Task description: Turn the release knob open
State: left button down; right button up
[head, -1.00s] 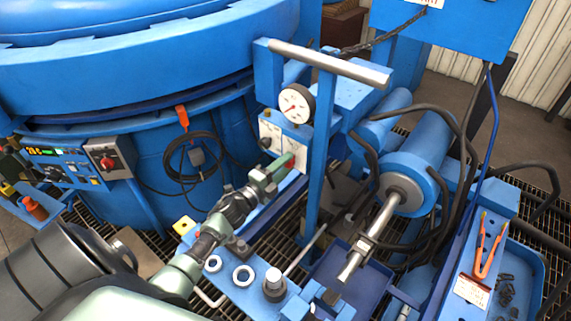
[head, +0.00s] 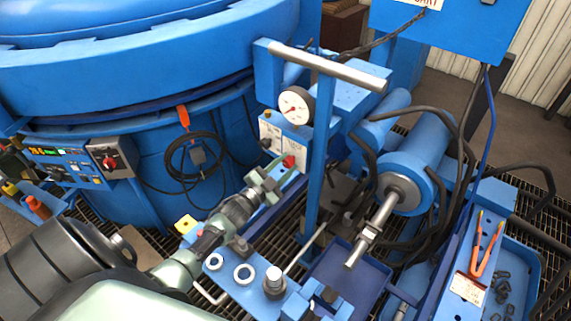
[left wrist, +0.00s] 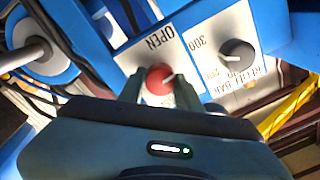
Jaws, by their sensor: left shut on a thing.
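The release knob is a red round knob (head: 289,160) on the white-faced valve block below the gauge. In the left wrist view the red knob (left wrist: 160,79) sits between my two fingers, beside a plate marked OPEN (left wrist: 160,38). My left gripper (head: 276,177) reaches it from the lower left. In the left wrist view the gripper (left wrist: 160,90) is shut on the knob, a finger on each side. The knob's base and any mark on it are partly hidden. My right gripper is not in view.
A black relief dial (left wrist: 237,55) sits beside the knob. The pressure gauge (head: 295,106) is above it, and a blue upright (head: 320,150) with a grey crossbar stands close to the right. A large blue furnace (head: 120,70) fills the left.

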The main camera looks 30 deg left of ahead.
pick_arm(q)
jog(key=shift+f+n, duration=0.1)
jog(key=shift+n, duration=0.3)
jog(key=c, duration=1)
grip_release()
jog(key=shift+o, duration=0.2)
jog(key=s, duration=0.8)
jog(key=shift+a+f, duration=0.15)
jog(key=shift+a, duration=0.2)
